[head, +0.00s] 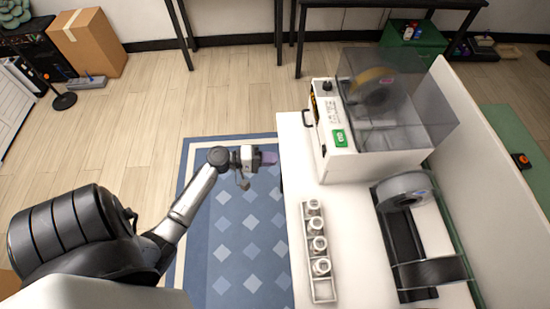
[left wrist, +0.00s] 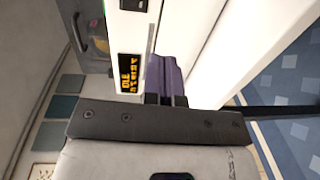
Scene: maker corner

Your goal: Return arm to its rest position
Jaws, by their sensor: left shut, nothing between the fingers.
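My left arm reaches in from the left in the head view, over the blue patterned rug (head: 228,262). My left gripper (head: 270,158) has purple fingers and is beside the left edge of the white workbench (head: 290,150). In the left wrist view the purple fingers (left wrist: 165,80) are together, with nothing seen between them. They point toward the white machine, whose small dark display (left wrist: 130,73) has yellow text. My right gripper is not in view.
On the bench stand a white machine (head: 350,163) with a clear cover, a narrow tray (head: 305,240) of several white jars, and a grey tape roll on a dark dispenser (head: 410,262). Dark table legs (head: 300,40) and a cardboard box (head: 88,45) stand behind. The wooden floor (head: 130,130) is open.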

